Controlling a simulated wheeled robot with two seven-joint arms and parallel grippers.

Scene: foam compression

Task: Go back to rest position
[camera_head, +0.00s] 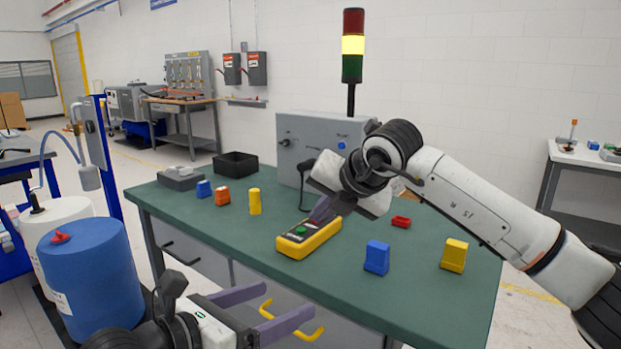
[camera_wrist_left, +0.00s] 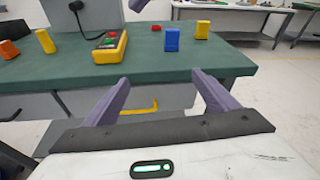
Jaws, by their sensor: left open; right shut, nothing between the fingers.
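My left gripper (camera_head: 290,302) is open and empty, low in front of the table's near edge. In the left wrist view its two purple fingers (camera_wrist_left: 160,85) stand wide apart with nothing between them. My right gripper (camera_head: 322,209) is shut and empty, pointing down over the table just above the back part of a yellow box with a green button (camera_head: 308,238). Whether it touches the box I cannot tell. Its purple tip also shows at the top of the left wrist view. The right arm reaches in from the right, partly in front of a grey control box (camera_head: 318,135).
The green table (camera_head: 350,290) holds a blue block (camera_head: 377,258), several yellow, orange and blue blocks, a small red piece (camera_head: 401,221) and a black bin (camera_head: 235,164). A signal tower (camera_head: 353,45) glows yellow. A blue drum (camera_head: 90,275) stands left.

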